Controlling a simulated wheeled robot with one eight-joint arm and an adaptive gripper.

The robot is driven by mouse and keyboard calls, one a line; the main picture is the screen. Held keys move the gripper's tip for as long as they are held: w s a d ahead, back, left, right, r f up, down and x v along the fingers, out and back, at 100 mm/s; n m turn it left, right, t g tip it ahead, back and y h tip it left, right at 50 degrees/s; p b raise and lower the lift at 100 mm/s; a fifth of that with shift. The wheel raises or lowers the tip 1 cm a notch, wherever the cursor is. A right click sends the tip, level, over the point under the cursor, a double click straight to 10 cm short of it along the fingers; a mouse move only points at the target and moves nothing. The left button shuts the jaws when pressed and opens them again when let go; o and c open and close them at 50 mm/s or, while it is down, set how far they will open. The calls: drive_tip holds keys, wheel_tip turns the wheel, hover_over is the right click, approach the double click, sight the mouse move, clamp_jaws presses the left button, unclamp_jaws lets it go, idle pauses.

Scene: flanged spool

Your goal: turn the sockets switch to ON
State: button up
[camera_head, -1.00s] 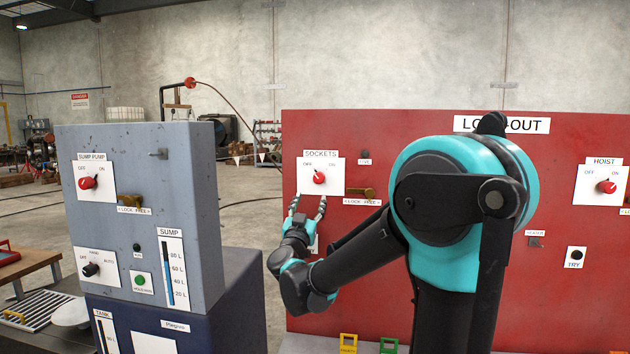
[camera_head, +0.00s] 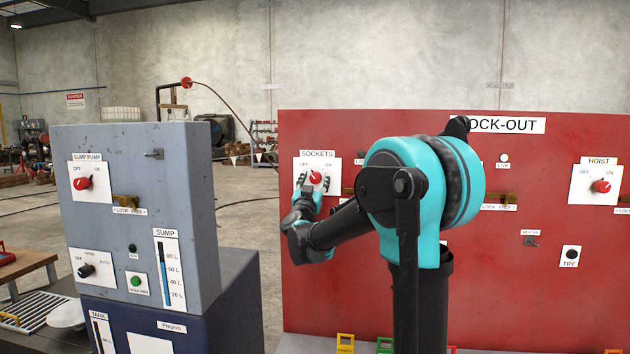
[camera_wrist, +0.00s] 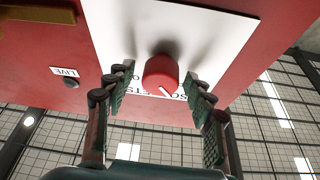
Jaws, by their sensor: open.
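The red sockets switch (camera_head: 316,178) is a round knob on a white plate (camera_head: 328,162) marked OFF and ON, on the red lock-out board (camera_head: 400,270). My gripper (camera_head: 313,184) is at the plate, just below and around the knob. In the wrist view the knob (camera_wrist: 161,74) sits between the two open fingers of my gripper (camera_wrist: 160,95), with a gap on each side. The fingers partly cover the plate's lettering.
The grey sump pump cabinet (camera_head: 135,220) stands left of the board. A brass lock tab (camera_wrist: 38,14) and a LIVE lamp (camera_wrist: 70,82) are beside the sockets plate. The hoist switch (camera_head: 600,186) is far right. Coloured padlocks (camera_head: 345,343) stand below the board.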

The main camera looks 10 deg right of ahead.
drive_tip(key=c, duration=1.2)
drive_tip(key=shift+o, duration=0.2)
drive_tip(key=shift+m, duration=0.4)
drive_tip(key=m+h, duration=0.1)
drive_tip(key=m, duration=0.1)
drive_tip(key=m+g+h, duration=0.1)
drive_tip(key=m, duration=0.2)
drive_tip(key=shift+g+h, duration=0.3)
drive_tip(key=shift+h, duration=0.1)
drive_tip(key=m+g, duration=0.1)
drive_tip(key=m, duration=0.1)
drive_tip(key=m+h, duration=0.1)
drive_tip(key=m, duration=0.2)
drive_tip(key=shift+g, duration=0.4)
drive_tip(key=m+g, duration=0.1)
drive_tip(key=m, duration=0.1)
drive_tip(key=m+g+h, duration=0.1)
drive_tip(key=m, duration=0.2)
drive_tip(key=shift+m+g+y, duration=0.3)
drive_tip(key=shift+m+g, duration=0.5)
drive_tip(key=shift+m, duration=1.3)
